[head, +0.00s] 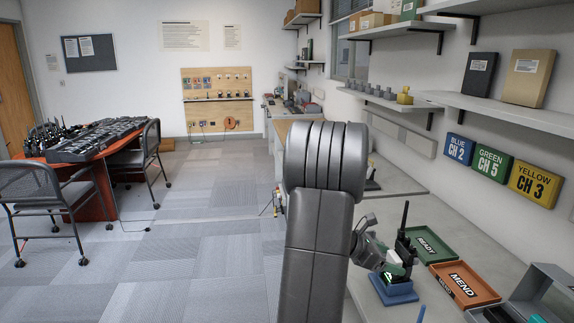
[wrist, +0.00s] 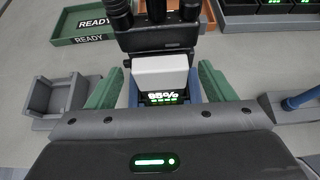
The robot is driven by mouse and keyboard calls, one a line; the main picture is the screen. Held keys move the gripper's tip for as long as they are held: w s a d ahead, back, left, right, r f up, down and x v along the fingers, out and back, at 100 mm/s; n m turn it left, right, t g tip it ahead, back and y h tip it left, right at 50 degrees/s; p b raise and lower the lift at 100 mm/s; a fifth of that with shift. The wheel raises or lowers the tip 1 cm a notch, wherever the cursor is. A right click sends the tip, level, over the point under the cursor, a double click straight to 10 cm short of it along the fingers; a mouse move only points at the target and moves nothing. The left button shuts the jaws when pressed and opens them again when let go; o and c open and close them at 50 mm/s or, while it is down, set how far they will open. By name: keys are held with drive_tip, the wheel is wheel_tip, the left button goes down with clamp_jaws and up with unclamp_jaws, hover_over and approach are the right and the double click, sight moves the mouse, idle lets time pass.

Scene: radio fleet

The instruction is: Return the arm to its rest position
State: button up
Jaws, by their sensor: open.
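My arm rises through the middle of the head view and bends down to the bench at right. My gripper (head: 388,262) is low there, beside a black radio (head: 404,243) with an upright antenna on a blue stand (head: 395,292). In the wrist view my gripper (wrist: 158,84) has its green fingers apart, one on each side of a white block (wrist: 160,72) and a lit readout (wrist: 162,98) of about 95%. The black radio body (wrist: 155,38) stands just beyond. I cannot tell whether the fingers touch anything. The stand is mostly hidden in the wrist view.
A green READY tray (head: 449,252) and an orange MEND tray (head: 484,292) lie right of the radio, with a grey box (head: 548,290) at the front right. A small grey open holder (wrist: 62,98) sits left of my gripper. Shelves (head: 482,104) overhang the bench.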

wheel_tip(320, 180, up, 4)
drive_tip(key=p, duration=0.3)
drive_tip(key=shift+a+r, duration=0.1)
drive_tip(key=shift+r, duration=0.05)
drive_tip(key=shift+p, duration=0.3)
drive_tip(key=shift+f, duration=0.2)
